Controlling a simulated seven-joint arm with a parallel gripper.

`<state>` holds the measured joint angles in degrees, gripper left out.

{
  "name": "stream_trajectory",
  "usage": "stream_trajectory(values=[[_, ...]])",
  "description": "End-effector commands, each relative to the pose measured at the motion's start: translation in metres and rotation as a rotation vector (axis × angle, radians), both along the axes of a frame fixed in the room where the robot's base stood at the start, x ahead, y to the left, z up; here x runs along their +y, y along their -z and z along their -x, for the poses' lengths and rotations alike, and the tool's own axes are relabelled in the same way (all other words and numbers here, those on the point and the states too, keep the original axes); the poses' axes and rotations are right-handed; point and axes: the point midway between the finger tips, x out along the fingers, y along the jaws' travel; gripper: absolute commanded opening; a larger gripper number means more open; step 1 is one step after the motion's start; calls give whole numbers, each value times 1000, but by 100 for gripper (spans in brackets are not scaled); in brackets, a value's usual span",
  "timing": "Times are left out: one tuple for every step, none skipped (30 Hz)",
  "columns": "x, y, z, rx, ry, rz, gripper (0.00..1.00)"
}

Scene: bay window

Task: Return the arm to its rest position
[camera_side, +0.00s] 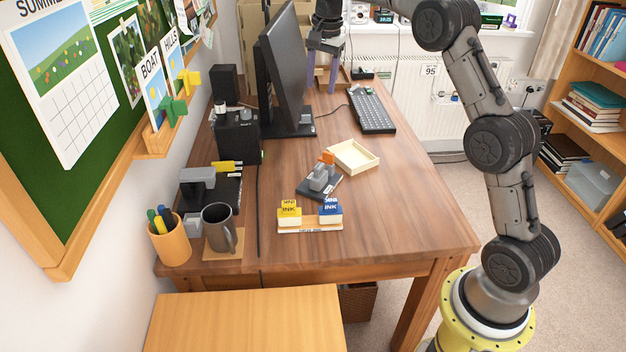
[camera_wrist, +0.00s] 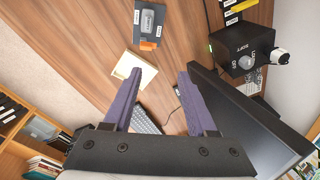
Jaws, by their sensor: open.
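My gripper (camera_side: 325,66) is at the far end of the desk in the side view, beside the monitor and pointing down. In the wrist view its two purple fingers (camera_wrist: 158,98) are spread apart with nothing between them but desk top. The wooden desk (camera_side: 385,215) lies below it. My arm reaches from its base at the lower right up and over to the far end of the desk.
The monitor (camera_side: 282,70) stands close left of my gripper. The keyboard (camera_side: 371,110) and a cream tray (camera_side: 354,156) lie nearby. Two ink boxes (camera_side: 289,213), a grey mug (camera_side: 218,228) and a pencil pot (camera_side: 169,242) stand nearer. The desk's right side is clear.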

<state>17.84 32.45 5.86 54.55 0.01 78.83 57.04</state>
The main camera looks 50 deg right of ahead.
Motion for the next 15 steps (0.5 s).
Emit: stream_trajectory(values=[[16,-26,11,-30,-21,9,57],[23,-38,19,-44,-33,14,57],[34,-52,29,-60,-54,20,57],[42,-62,37,-73,-71,24,57],[49,-72,45,-86,-89,29,57],[59,-83,57,-102,-117,37,57],[66,-90,67,-114,-137,41,57],[73,-98,76,-126,-160,48,57],[82,-106,90,-142,-192,56,57],[88,-112,100,-154,-215,62,57],[94,-117,111,-165,-240,69,57],[102,-122,125,-180,-276,77,57],[108,-125,136,-190,-302,85,57],[113,-128,148,-200,-330,92,57],[120,-130,163,-214,-368,103,57]])
